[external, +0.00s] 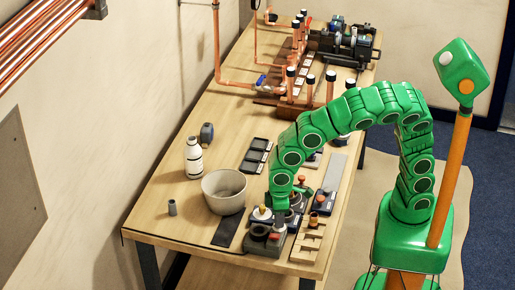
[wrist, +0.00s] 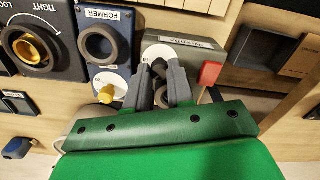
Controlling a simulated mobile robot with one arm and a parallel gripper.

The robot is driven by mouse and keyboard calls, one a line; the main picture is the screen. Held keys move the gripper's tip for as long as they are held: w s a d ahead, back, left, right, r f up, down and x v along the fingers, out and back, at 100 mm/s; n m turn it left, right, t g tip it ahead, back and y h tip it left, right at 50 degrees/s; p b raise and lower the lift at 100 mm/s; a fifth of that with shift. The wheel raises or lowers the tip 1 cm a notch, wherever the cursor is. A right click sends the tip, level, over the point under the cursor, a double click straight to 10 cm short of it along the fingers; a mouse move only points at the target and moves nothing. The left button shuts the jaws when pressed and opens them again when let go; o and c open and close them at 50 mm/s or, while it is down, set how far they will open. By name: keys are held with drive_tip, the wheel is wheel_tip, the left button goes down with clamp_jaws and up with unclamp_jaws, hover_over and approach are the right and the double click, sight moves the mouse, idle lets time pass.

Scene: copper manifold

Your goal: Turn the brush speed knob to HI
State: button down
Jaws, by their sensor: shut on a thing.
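A grey box (wrist: 200,50) with a light label strip, its lettering too small to read, lies under my gripper in the wrist view. A white dial disc (wrist: 157,52) shows on it. My gripper (wrist: 160,71) has its two dark fingers around a small dark knob in front of that disc, shut on it. The fingers hide most of the knob, and I cannot read its setting. A red block (wrist: 210,73) sits at the box's right side. In the external view, my gripper (external: 281,214) reaches down at the table's near end, beside the grey box (external: 262,243).
A blue FORMER block (wrist: 104,45) and a yellow knob (wrist: 106,94) on a white dial stand close left of my fingers. A grey bowl (external: 224,191), a white bottle (external: 193,158) and a wooden rack (external: 306,242) stand nearby. Copper pipework (external: 300,85) fills the far end.

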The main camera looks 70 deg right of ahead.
drive_tip(key=m, duration=0.4)
drive_tip(key=shift+m, duration=2.6)
drive_tip(key=c, duration=1)
unclamp_jaws()
drive_tip(key=shift+r, duration=0.1)
drive_tip(key=shift+r, duration=3.8)
